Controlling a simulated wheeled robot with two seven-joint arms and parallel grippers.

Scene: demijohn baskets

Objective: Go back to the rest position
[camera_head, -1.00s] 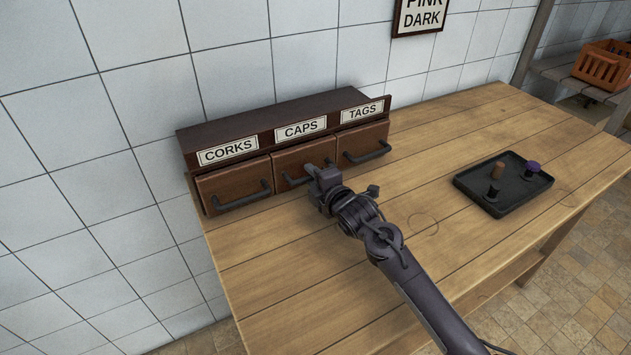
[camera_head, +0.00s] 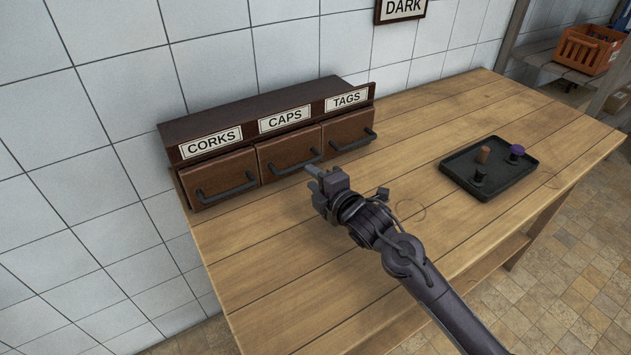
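My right gripper (camera_head: 314,172) is over the wooden table, just in front of the drawer box. Its fingertips point toward the box, near the handle of the CAPS drawer (camera_head: 289,150). The fingers are small and partly hidden by the gripper body, so I cannot tell whether they are open or shut. No held object shows. My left gripper is not in view.
The dark drawer box also has a CORKS drawer (camera_head: 219,179) and a TAGS drawer (camera_head: 348,131), against the tiled wall. A black tray (camera_head: 517,181) with small stoppers stands on the table (camera_head: 277,262). An orange crate (camera_head: 588,50) is at the back right.

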